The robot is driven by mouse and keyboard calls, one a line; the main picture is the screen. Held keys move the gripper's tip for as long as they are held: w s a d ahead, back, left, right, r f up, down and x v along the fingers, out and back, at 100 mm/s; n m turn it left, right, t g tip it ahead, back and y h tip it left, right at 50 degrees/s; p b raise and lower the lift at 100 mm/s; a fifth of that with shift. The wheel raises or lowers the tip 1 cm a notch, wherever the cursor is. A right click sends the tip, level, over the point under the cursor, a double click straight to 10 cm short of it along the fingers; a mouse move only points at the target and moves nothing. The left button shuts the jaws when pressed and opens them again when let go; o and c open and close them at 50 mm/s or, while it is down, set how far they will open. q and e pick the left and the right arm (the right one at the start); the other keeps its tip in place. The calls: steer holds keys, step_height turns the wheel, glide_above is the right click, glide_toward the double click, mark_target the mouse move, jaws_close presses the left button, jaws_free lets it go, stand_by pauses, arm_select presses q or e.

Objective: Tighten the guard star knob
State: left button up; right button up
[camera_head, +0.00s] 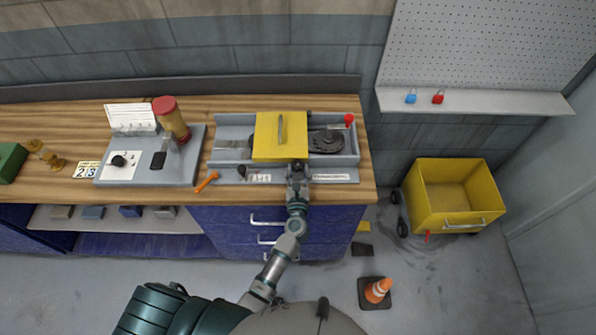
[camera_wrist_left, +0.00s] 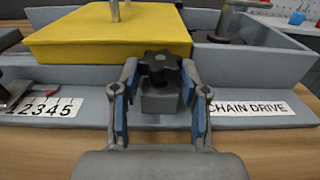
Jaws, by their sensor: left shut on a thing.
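The black star knob (camera_wrist_left: 160,68) sits at the front of the grey chain drive housing (camera_wrist_left: 50,75), below the yellow guard (camera_wrist_left: 110,30). My left gripper (camera_head: 298,172) reaches the housing's front edge from below in the head view. In the left wrist view its blue-padded fingers stand on either side of the knob and are shut on it. In the head view the gripper hides the knob. The yellow guard (camera_head: 280,137) lies over the middle of the housing, with a handle on top. My right gripper is in neither view.
An orange tool (camera_head: 206,181) lies left of the housing, near a grey control panel (camera_head: 125,168) with a red-capped bottle (camera_head: 171,118). A yellow cart (camera_head: 455,195) and a traffic cone (camera_head: 376,291) stand on the floor to the right.

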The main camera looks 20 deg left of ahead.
arm_select(q)
steer(key=shift+a+r+m+t+h+p, duration=0.1)
steer(key=shift+m+t+h+p, duration=0.05)
steer(key=shift+m+h+p, duration=0.45)
steer(key=shift+a+r+m+t+h+p, duration=0.15)
steer(key=shift+m+h+p, duration=0.25)
steer(key=shift+h, duration=0.4)
steer(key=shift+f+m+h+p, duration=0.15)
steer(key=shift+m+h+p, duration=0.5)
steer(key=shift+h, duration=0.55)
steer(key=shift+a+f+m+h, duration=0.1)
steer(key=shift+a+m+h, duration=0.1)
steer(key=shift+m+h, duration=0.75)
steer(key=shift+a+m+g+h, duration=0.1)
steer(key=shift+m+g+h, duration=0.35)
steer(key=shift+h, duration=0.65)
steer(key=shift+a+m+g+h, duration=0.1)
steer(key=shift+m+g+h, duration=0.15)
steer(key=shift+m+h, duration=0.6)
steer(key=shift+h, duration=0.3)
steer(key=o, duration=1.1)
steer(key=shift+o, duration=0.2)
